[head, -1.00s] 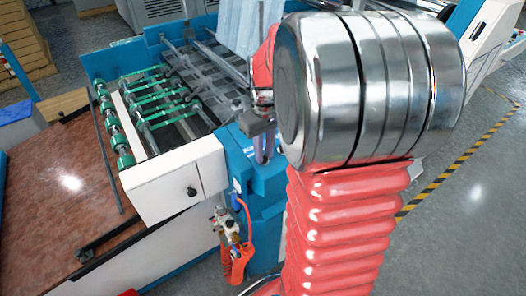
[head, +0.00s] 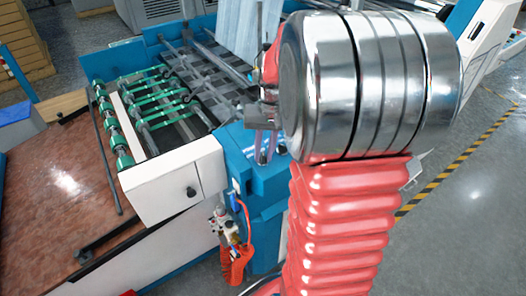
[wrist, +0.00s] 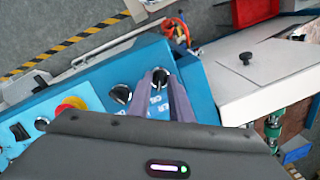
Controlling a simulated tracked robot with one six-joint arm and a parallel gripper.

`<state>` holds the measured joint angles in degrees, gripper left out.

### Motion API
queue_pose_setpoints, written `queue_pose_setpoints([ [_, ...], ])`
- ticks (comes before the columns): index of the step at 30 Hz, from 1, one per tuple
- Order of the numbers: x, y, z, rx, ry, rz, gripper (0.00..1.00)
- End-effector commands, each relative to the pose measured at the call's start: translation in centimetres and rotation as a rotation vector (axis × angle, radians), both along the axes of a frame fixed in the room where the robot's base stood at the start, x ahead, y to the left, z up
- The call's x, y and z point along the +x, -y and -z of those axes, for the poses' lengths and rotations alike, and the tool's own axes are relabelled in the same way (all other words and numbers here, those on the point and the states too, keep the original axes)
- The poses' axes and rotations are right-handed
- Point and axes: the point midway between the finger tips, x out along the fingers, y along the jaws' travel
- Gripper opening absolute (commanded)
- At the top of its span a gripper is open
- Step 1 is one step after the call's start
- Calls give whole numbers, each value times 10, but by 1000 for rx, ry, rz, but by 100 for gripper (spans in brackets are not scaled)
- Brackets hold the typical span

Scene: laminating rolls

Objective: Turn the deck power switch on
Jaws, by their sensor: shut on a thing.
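In the wrist view, a black rotary knob (wrist: 160,76) with small white lettering beside it stands on the blue control panel (wrist: 98,76). I take it to be the deck power switch. My gripper (wrist: 164,79) is shut on this knob, with a grey finger on either side. The lettering is too small to read surely. In the head view, my gripper (head: 262,150) is down at the blue housing (head: 235,140); the knob is hidden there.
A second black knob (wrist: 121,94) and a red button on yellow (wrist: 70,106) sit close by on the panel. The deck with green rollers (head: 160,98) and a white box (head: 175,180) with a black knob lie left. An orange coiled hose (head: 238,262) hangs below.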

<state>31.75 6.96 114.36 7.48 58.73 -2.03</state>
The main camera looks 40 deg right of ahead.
Motion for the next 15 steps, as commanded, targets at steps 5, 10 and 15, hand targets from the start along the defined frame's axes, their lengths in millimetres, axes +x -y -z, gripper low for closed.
queue_pose_setpoints([
  [5, -1, -1, 1, 3, -3, 1, 0],
  [10, -1, -1, 1, 3, -3, 1, 24],
  [15, 0, -1, 1, 1, -2, 0, 27],
])
